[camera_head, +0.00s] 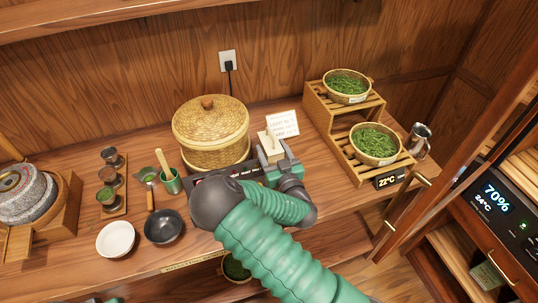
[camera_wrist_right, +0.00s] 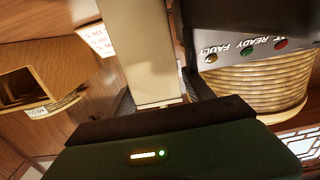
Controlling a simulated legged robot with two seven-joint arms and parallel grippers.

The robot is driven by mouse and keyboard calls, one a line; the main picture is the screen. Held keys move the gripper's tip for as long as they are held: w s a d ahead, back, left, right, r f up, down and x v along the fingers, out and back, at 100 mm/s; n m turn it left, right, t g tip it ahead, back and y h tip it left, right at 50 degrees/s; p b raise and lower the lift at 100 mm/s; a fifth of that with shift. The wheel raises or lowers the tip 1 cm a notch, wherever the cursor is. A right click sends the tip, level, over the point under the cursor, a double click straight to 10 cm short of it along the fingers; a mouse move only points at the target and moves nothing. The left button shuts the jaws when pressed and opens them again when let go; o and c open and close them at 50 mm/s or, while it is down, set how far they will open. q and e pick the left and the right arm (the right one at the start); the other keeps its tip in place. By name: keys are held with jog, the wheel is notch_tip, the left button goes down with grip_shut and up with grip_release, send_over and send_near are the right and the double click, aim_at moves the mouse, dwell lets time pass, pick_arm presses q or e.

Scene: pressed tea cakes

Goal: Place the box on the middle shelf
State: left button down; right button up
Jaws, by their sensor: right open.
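My right gripper (camera_head: 275,152) is over the back of the counter, beside the woven steamer basket. Wooden slats (camera_head: 465,258) show there; I cannot tell which is the middle shelf.
The lidded steamer basket (camera_head: 212,135) stands left of my right gripper. A stepped wooden rack (camera_head: 318,103) with two leaf baskets stands to the right. A metal pitcher (camera_head: 419,140), white bowl (camera_head: 115,239), dark bowl (camera_head: 163,227) and stone mill (camera_head: 28,193) also occupy the counter.

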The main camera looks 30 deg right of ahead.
aim_at(268, 141)
jog(key=x, duration=0.4)
jog(key=shift+s+d+f, duration=0.1)
jog(key=shift+d, duration=0.2)
jog(key=shift+a, duration=0.25)
jog(key=c, duration=0.4)
jog(key=shift+d, duration=0.1)
grip_shut()
